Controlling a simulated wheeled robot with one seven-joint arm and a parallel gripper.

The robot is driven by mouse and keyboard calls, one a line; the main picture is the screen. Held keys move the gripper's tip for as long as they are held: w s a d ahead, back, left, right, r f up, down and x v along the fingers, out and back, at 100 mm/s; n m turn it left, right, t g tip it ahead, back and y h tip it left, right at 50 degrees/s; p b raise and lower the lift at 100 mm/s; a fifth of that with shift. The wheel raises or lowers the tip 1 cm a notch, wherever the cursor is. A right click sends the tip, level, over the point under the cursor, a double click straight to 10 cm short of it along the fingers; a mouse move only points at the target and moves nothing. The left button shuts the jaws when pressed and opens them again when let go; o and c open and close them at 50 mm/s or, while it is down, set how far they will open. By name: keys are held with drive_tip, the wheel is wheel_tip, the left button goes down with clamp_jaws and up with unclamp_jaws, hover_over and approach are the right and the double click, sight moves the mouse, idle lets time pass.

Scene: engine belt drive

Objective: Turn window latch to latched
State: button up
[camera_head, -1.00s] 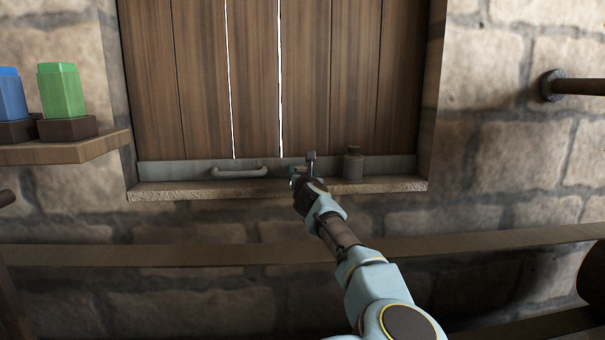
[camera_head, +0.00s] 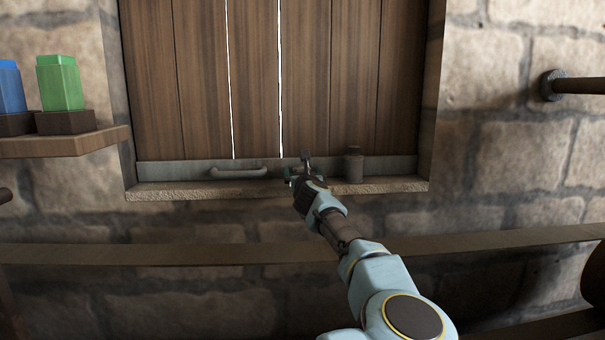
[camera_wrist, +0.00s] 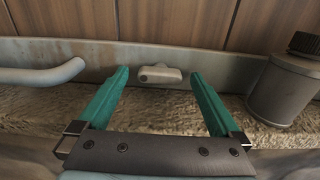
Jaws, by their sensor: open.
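The window latch (camera_wrist: 160,76) is a small grey metal piece on the metal strip along the bottom of the wooden shutter. In the wrist view it lies roughly level, with a small round spot near its left end. My gripper (camera_wrist: 159,88) is open, and its two teal fingers point toward the latch, one on each side of it in the picture. I cannot tell whether either finger touches it. In the head view my gripper (camera_head: 303,174) is at the sill, and the latch is largely hidden or too small to make out there.
A fixed pull handle (camera_head: 238,172) is left of the latch. A grey bottle with a dark cap (camera_head: 353,168) stands close on the right. The stone sill (camera_head: 200,191) runs beneath. A wooden rail (camera_head: 140,256) crosses below, and a shelf (camera_head: 70,144) juts out left.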

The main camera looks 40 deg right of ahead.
drive_tip(key=b+v, duration=0.1)
drive_tip(key=v, duration=0.9)
drive_tip(key=shift+s+a, duration=0.25)
